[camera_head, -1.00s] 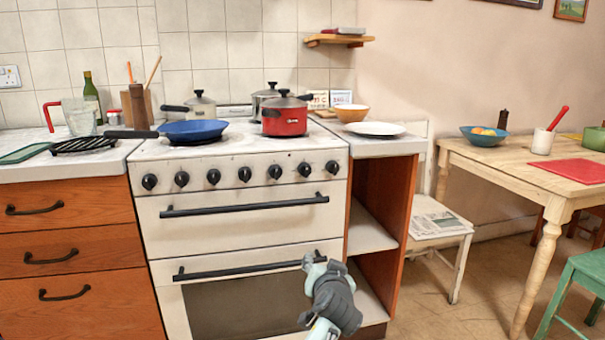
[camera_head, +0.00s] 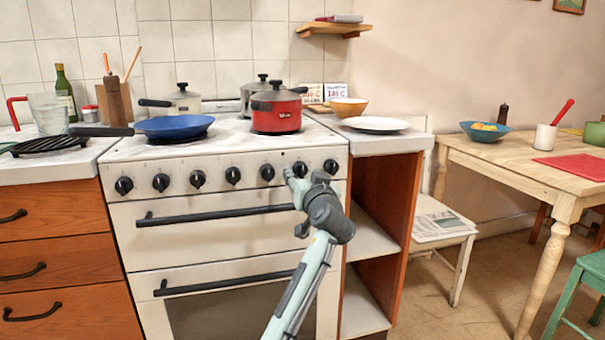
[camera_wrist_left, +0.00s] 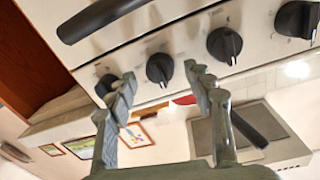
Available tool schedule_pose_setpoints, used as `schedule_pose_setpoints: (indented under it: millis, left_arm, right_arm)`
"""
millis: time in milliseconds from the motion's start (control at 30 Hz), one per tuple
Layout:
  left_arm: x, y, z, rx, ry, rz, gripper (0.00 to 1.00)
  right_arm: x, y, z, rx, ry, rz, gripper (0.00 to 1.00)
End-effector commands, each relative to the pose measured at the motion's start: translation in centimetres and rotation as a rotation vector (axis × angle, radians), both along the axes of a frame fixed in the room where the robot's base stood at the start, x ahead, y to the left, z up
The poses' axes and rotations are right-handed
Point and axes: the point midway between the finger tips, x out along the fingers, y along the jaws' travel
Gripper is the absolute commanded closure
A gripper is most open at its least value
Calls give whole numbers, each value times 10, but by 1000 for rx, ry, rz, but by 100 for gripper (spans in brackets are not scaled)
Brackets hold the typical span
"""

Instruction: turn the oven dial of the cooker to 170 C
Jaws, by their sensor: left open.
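The white cooker (camera_head: 225,230) has a row of black dials across its front panel. My left gripper (camera_head: 293,174) is raised at the panel, over the second dial from the right, and partly hides it. In the left wrist view, which is upside down, that dial (camera_wrist_left: 160,68) shows between the two open fingertips (camera_wrist_left: 160,74). I cannot tell whether the fingers touch it. The rightmost dial (camera_head: 330,166) is just beside the gripper, and another dial (camera_head: 267,172) is on its left. The dial markings are too small to read. My right gripper is not in view.
Two dark door handles (camera_head: 215,215) run across the cooker below the panel. A red pot (camera_head: 276,113) and a blue pan (camera_head: 174,127) stand on the hob. Two small printed cards (camera_head: 335,93) stand behind, at the right. An open shelf unit (camera_head: 385,210) adjoins the cooker.

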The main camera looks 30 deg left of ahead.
Motion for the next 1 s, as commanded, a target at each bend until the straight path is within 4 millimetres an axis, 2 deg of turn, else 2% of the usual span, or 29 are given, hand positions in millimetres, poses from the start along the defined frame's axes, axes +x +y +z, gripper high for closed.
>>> schedule_pose_setpoints:
  millis: [100,400,800,1000]
  left_arm:
    - [6,7,1,1,1,1,48]
    - [7,8,0,0,0,0,49]
    - [7,8,0,-1,1,0,98]
    - [7,8,0,5,8,0,98]
  right_arm:
    - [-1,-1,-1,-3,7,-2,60]
    - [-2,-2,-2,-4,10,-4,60]
    - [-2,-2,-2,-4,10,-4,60]
    - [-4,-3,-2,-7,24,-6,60]
